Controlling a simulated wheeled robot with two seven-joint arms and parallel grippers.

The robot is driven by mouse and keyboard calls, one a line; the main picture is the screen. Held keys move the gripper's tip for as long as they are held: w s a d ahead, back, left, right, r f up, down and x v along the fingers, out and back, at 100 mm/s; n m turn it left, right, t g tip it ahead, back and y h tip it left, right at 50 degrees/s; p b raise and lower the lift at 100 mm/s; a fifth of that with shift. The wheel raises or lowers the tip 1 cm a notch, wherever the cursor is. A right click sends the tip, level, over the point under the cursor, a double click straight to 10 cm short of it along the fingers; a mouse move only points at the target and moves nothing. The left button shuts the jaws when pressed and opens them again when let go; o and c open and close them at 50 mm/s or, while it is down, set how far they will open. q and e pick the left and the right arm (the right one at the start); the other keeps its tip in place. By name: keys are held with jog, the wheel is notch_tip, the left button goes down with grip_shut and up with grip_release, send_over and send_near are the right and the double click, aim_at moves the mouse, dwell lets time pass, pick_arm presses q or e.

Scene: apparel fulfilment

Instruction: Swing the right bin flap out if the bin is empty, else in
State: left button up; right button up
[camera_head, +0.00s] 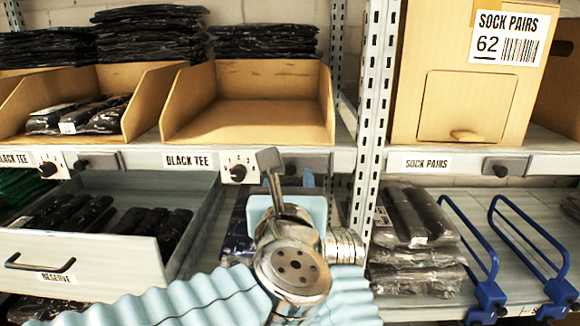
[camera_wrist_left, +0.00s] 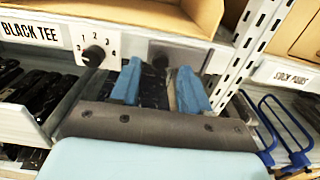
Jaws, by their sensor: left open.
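The right tan bin (camera_head: 262,112), above a BLACK TEE label, is open at the front and its floor is bare. A dark grey flap (camera_head: 312,163) with a small knob lies along the shelf edge below it, partly covered by my left gripper and wrist; this flap also shows in the left wrist view (camera_wrist_left: 182,55). The left tan bin (camera_head: 148,88) holds black wrapped packs (camera_head: 85,117). My left gripper (camera_wrist_left: 158,72) is open, its blue fingers apart just in front of and below the flap, with nothing visibly held. I cannot tell whether they touch it. My right gripper is out of view.
A numbered dial (camera_head: 238,172) sits left of the flap. An open RESERVE drawer (camera_head: 110,245) juts out at lower left. A perforated metal post (camera_head: 373,125) stands to the right, beside a SOCK PAIRS box (camera_head: 420,65) and blue wire dividers (camera_head: 530,240).

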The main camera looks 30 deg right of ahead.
pick_arm(q)
jog(key=shift+x, duration=1.5)
grip_shut()
